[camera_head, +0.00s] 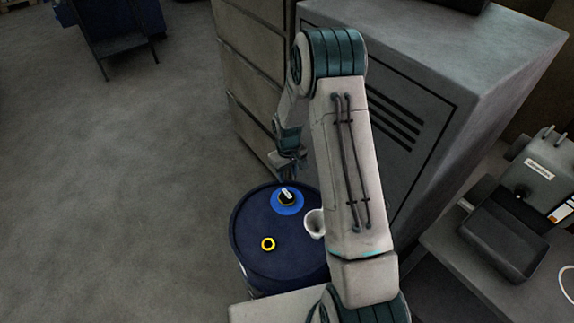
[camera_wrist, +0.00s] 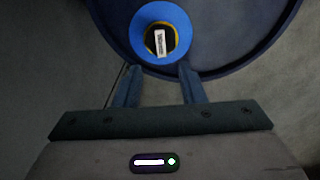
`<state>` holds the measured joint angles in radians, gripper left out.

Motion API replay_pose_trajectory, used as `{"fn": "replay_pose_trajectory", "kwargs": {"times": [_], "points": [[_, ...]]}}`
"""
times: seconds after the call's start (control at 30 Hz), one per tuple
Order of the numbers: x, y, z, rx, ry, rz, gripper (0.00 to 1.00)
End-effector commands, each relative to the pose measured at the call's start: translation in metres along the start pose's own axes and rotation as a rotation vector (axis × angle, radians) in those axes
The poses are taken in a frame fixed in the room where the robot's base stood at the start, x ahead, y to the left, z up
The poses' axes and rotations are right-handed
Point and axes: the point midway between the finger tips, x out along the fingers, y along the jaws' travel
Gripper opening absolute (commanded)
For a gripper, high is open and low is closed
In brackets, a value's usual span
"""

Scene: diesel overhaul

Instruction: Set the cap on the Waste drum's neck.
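The dark blue drum (camera_head: 250,220) stands upright below my arm. On its top is a bright blue disc (camera_head: 274,204) with a dark round piece (camera_head: 287,199) at its centre, which bears a white label. I cannot tell whether this piece is the cap or how it sits on the neck. In the wrist view the blue disc (camera_wrist: 143,17) surrounds a yellow rim, the dark centre and the label (camera_wrist: 160,43). A small yellow ring with a dark middle (camera_head: 268,244) is also on the drum top. My gripper (camera_wrist: 160,68) is open, its fingers apart and empty beside the disc.
A white funnel-like cup (camera_head: 315,222) stands on the drum top near my arm. Grey cabinets (camera_head: 430,60) stand close behind and to the right. A bench with a dark machine (camera_head: 510,225) is at the right.

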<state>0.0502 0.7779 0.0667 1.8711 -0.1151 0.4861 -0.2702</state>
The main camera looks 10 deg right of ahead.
Motion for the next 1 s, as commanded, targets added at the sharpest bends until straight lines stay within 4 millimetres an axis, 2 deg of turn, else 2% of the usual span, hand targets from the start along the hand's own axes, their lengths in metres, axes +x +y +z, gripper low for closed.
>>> {"fn": "replay_pose_trajectory", "kwargs": {"times": [0.57,1.0], "points": [[0.041,0.000,-0.005,-0.024,-0.008,-0.011,0.36],[0.095,0.000,-0.005,-0.024,-0.006,-0.010,0.36]]}}
